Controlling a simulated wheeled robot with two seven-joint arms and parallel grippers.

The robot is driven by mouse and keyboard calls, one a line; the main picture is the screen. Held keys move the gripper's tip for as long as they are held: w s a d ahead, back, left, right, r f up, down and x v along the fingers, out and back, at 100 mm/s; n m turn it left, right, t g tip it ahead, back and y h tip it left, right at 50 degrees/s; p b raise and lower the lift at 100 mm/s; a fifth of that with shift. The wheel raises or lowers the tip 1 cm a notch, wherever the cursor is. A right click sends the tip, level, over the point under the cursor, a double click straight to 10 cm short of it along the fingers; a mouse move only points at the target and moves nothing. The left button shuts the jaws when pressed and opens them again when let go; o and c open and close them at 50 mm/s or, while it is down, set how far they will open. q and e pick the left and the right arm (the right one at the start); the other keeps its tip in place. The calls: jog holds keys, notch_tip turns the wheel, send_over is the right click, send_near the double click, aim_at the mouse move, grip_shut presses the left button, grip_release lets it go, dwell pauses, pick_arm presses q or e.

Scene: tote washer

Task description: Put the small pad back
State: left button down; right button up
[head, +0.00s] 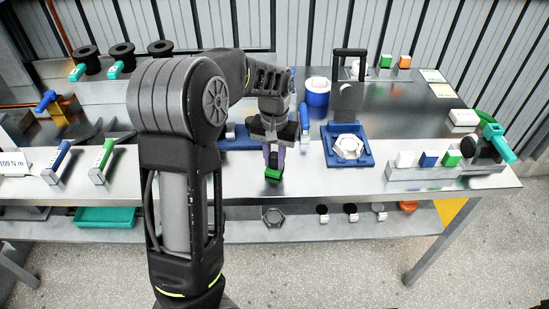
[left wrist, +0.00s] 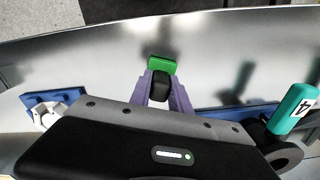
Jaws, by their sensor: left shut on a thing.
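My left gripper (head: 273,158) has purple fingers pointing down over the front part of the steel table. It is shut on a small green pad (head: 273,175) with a dark part between the fingertips. The green pad (left wrist: 162,65) also shows in the left wrist view at the tips of the left gripper (left wrist: 160,88). The frames do not clearly show whether the pad touches the tabletop. My right gripper is not in view.
A blue tray (head: 366,158) with a white hexagonal nut (head: 348,146) stands to the right. A metal rack (head: 420,173) holds white, blue and green blocks near the right end. Green-handled (head: 103,158) and blue-handled (head: 60,158) tools lie left. My arm hides part of the table.

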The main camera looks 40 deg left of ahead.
pick_arm(q)
jog(key=shift+f, duration=0.15)
dwell(0.3)
jog(key=c, duration=1.1)
grip_release()
jog(key=shift+c, duration=0.2)
jog(key=shift+o, duration=0.4)
jog(key=o, duration=1.1)
jog(key=shift+c, duration=0.2)
